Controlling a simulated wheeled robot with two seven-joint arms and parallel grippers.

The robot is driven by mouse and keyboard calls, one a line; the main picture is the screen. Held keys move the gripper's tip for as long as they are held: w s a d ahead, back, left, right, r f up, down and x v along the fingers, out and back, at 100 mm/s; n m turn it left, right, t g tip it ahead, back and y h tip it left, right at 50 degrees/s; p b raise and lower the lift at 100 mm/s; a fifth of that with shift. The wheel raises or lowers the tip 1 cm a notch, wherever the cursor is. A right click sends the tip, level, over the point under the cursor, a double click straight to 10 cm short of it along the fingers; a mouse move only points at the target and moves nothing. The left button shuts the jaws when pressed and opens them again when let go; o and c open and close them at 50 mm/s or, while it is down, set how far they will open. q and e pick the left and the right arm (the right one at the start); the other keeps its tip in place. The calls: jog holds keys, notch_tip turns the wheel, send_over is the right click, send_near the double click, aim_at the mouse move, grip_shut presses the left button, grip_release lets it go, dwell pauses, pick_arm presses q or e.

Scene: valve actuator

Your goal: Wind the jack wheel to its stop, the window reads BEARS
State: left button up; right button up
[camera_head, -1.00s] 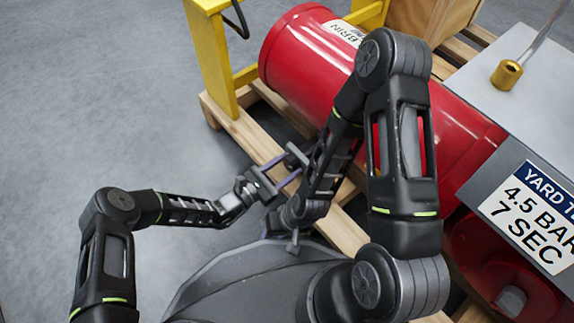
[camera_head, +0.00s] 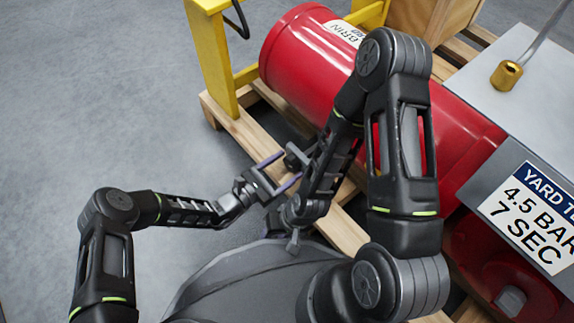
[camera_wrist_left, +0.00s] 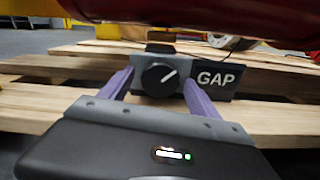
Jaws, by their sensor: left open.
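A black round wheel (camera_wrist_left: 159,79) with a white pointer line sits on a grey block in the left wrist view. Its line points to the upper right. A dark plate (camera_wrist_left: 211,79) to its right reads GAP. My left gripper (camera_head: 291,166) is open; in the left wrist view its purple fingers (camera_wrist_left: 160,82) stand on either side of the wheel. I cannot tell whether they touch it. In the head view a small grey part (camera_head: 296,155) shows by the fingertips, mostly hidden. My right gripper (camera_head: 294,241) is low near my base; its jaws are unclear.
A large red cylinder (camera_head: 300,60) lies over a wooden pallet (camera_head: 228,123) and overhangs the wheel. A yellow frame (camera_head: 215,55) stands at its left end. A grey cabinet (camera_head: 530,110) with a 4.5 BAR, 7 SEC sign is at right. The floor at left is clear.

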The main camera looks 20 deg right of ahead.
pick_arm(q)
jog(key=p+v, duration=0.2)
jog(key=v, duration=0.5)
pick_arm(e)
jog(key=shift+s+r, duration=0.25)
jog(key=shift+r, duration=0.9)
pick_arm(q)
jog(key=shift+s+a, duration=0.1)
